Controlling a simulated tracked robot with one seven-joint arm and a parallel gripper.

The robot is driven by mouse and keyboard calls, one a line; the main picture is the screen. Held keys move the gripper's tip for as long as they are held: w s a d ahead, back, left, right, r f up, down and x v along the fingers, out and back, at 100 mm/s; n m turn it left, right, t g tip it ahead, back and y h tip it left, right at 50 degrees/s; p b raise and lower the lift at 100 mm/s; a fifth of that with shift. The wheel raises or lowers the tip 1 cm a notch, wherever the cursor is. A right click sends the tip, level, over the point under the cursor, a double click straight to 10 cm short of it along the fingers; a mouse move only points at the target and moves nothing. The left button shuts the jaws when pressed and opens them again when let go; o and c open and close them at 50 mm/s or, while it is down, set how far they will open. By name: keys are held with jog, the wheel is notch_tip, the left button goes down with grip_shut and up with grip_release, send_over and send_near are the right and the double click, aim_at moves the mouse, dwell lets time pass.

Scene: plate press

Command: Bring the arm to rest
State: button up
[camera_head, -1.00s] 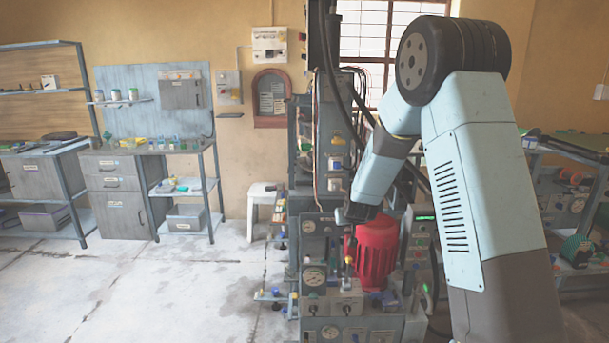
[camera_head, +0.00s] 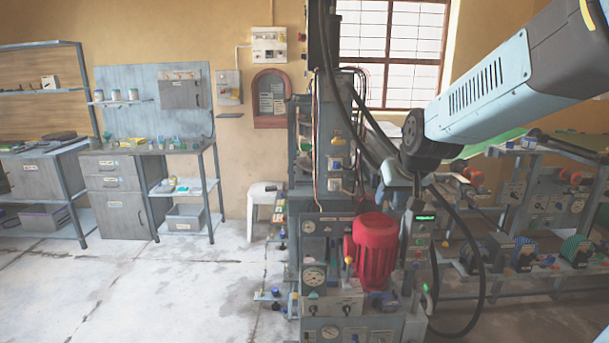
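My arm comes in from the upper right, and its dark round joint (camera_head: 428,145) hangs right of the press column (camera_head: 328,150). The light blue end part of my arm (camera_head: 394,174) is foreshortened beyond this joint, above and behind the red motor (camera_head: 374,250). My gripper's fingers cannot be made out there, so whether they are open or shut does not show. No held object is visible.
The press base with gauges (camera_head: 315,277) and a control box with a green display (camera_head: 420,230) stand below my arm. Black cables hang close to the arm. Shelves with equipment (camera_head: 540,205) stand at the right. The floor at left (camera_head: 170,280) is clear.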

jog(key=s+d+r, duration=0.1)
jog(key=s+d, duration=0.1)
jog(key=s, duration=0.8)
jog(key=s+d+r+m+g+h, duration=0.1)
jog(key=s, duration=1)
jog(key=shift+d+r+g, duration=0.3)
jog(key=shift+d+r, duration=0.05)
jog(key=shift+d, duration=0.05)
